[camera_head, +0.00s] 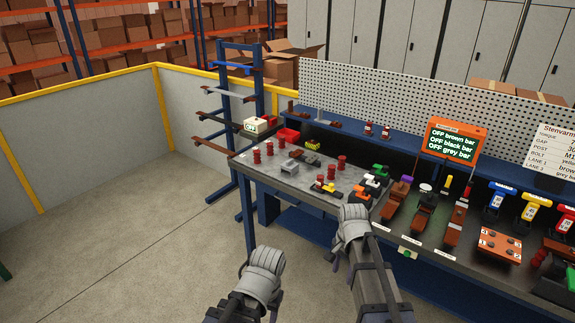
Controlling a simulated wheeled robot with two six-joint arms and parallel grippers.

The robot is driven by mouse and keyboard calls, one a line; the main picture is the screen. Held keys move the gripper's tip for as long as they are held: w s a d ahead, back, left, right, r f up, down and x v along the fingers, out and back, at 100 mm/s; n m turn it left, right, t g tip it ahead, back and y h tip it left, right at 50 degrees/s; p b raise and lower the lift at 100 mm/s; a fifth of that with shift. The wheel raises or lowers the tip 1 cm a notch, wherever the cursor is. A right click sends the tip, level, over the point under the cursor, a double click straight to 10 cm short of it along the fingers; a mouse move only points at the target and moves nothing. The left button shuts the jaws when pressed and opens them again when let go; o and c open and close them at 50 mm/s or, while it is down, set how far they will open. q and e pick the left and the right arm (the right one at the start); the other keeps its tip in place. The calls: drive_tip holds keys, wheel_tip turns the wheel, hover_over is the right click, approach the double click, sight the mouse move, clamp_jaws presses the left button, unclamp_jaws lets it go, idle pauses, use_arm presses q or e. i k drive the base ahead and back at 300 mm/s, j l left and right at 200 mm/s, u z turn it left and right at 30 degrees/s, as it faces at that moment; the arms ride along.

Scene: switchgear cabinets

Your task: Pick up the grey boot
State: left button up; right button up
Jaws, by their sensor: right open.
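A small grey block-shaped piece (290,166), which looks like the grey boot, lies on the left part of the dark grey bench top (262,167), among red posts. Its fine shape is too small to tell. My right gripper (352,213) is at the bench's front edge, to the right of and nearer than the grey piece, apart from it. It is open and I see nothing held in it. My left gripper (264,262) is low in front of the bench, over the floor; its fingers are hidden by its own wrist.
Red posts (342,162) and a yellow-and-black piece (313,145) stand around the grey piece. Orange, green and brown parts crowd the bench to the right. An orange display (455,140) stands behind. A blue rack (243,120) stands at left. Floor at left is clear.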

sight(292, 167)
drive_tip(key=i+u, duration=0.1)
drive_tip(key=i, duration=0.35)
drive_tip(key=i+l+u, duration=0.1)
drive_tip(key=i, duration=0.35)
drive_tip(key=i+l+u, duration=0.1)
drive_tip(key=i, duration=0.35)
drive_tip(key=i+l+u, duration=0.1)
drive_tip(key=i, duration=0.35)
drive_tip(key=i+l+u, duration=0.1)
drive_tip(key=i+l, duration=0.15)
drive_tip(key=i, duration=0.2)
